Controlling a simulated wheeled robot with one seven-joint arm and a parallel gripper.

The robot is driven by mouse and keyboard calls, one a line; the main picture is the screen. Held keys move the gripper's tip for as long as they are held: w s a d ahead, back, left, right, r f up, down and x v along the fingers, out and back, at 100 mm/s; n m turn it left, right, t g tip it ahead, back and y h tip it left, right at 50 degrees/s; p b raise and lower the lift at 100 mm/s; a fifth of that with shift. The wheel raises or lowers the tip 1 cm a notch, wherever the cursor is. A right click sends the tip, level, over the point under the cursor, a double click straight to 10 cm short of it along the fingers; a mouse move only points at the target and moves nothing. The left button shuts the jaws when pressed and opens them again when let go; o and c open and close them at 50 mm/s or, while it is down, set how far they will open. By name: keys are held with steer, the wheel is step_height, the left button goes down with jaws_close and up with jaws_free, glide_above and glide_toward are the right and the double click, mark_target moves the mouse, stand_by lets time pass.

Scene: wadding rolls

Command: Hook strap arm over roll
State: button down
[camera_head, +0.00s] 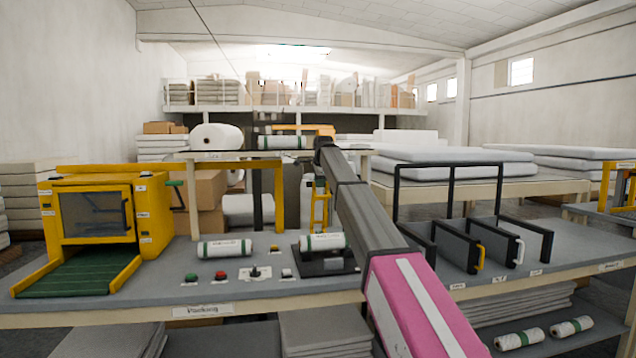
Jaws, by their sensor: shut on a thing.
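A white wadding roll with green bands (322,243) lies on a black cradle (328,264) on the workbench. A narrow yellow frame (320,210), which looks like the strap arm, stands upright just behind and above this roll. My gripper (318,182) is at the top of the yellow frame, below the end of my grey and pink arm, and is shut on it. Its fingertips are small and partly hidden. Whether the frame touches the roll I cannot tell. A second banded roll (224,249) lies on the bench to the left.
A yellow machine (103,220) with a green ramp stands at the left. Buttons (220,275) line the bench front. Black upright dividers (463,245) stand to the right. A raised shelf (258,154) behind holds a large white roll (215,137) and a banded roll (285,142).

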steer(key=s+d+f+t+y, duration=0.1)
steer(key=s+d+f+t, duration=0.15)
steer(key=s, duration=0.35)
steer(key=s+d+f+t, duration=0.1)
steer(key=s+t, duration=0.2)
steer(key=s, duration=0.2)
steer(key=s+d+f+t+y, duration=0.1)
steer(key=s+f+t, duration=0.1)
steer(key=s, duration=0.4)
steer(key=s+d+f, duration=0.2)
steer(key=s+f, duration=0.6)
steer(key=f, duration=0.5)
steer(key=shift+d+t, duration=0.35)
steer(key=shift+t, duration=0.1)
steer(key=c, duration=1)
jaws_free()
steer(key=shift+o, duration=0.2)
steer(key=shift+r, duration=0.15)
